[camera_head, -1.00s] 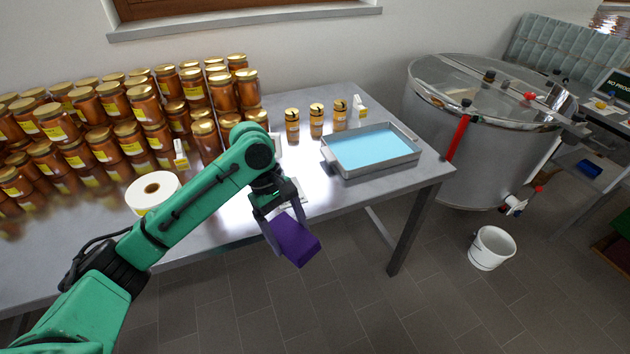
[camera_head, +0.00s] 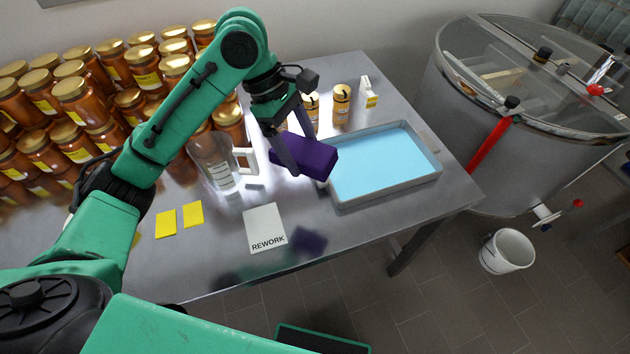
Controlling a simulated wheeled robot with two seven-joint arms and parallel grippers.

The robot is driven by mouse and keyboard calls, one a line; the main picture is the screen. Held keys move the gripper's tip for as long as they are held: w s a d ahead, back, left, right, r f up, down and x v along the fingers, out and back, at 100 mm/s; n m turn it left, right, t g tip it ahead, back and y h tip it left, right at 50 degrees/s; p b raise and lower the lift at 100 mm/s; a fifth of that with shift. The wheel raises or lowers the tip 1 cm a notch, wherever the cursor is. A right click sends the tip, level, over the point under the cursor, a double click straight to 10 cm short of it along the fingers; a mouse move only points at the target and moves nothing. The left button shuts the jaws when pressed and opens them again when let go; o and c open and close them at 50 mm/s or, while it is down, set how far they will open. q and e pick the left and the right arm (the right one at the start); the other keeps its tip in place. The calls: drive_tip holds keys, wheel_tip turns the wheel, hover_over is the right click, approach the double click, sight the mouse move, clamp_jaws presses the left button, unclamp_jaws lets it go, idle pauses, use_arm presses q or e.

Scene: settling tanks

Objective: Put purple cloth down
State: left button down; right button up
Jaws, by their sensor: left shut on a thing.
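The purple cloth (camera_head: 312,156) is a folded block shape, held above the metal table (camera_head: 350,222). My left gripper (camera_head: 290,150) is shut on it. The cloth hangs just left of the tray (camera_head: 384,190) with light blue content, partly overlapping its left edge in the picture. A dark purplish reflection shows on the table below the cloth. My right gripper is not in view.
A white REWORK card (camera_head: 264,227) and yellow labels (camera_head: 193,214) lie at the front of the table. A clear jug (camera_head: 212,160) stands left of the gripper. Many honey jars (camera_head: 75,100) fill the left. Small jars (camera_head: 341,104) stand behind the cloth. The front table is fairly clear.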

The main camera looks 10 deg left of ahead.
use_arm(q)
drive_tip(key=shift+w+f, duration=0.5)
drive_tip(key=shift+f, duration=0.1)
drive_tip(key=shift+s+f, duration=0.35)
drive_tip(key=shift+f, duration=0.55)
hover_over(309, 216)
drive_tip(key=a, duration=0.1)
wheel_tip(309, 216, down, 7)
drive_tip(key=f, duration=0.4)
drive_tip(key=shift+w+a+f, duration=0.2)
drive_tip(key=shift+w+f, duration=0.05)
drive_tip(key=shift+f, duration=0.1)
wheel_tip(309, 216, down, 4)
drive_tip(key=shift+f, duration=0.15)
drive_tip(key=shift+s+f, duration=0.15)
drive_tip(key=shift+f, duration=0.05)
drive_tip(key=shift+f+p, duration=0.2)
drive_tip(key=shift+p, duration=0.2)
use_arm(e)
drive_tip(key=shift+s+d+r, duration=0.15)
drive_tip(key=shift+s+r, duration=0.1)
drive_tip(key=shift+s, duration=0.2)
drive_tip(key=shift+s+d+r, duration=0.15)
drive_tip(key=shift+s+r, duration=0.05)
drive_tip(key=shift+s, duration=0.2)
use_arm(q)
drive_tip(key=shift+f, duration=0.1)
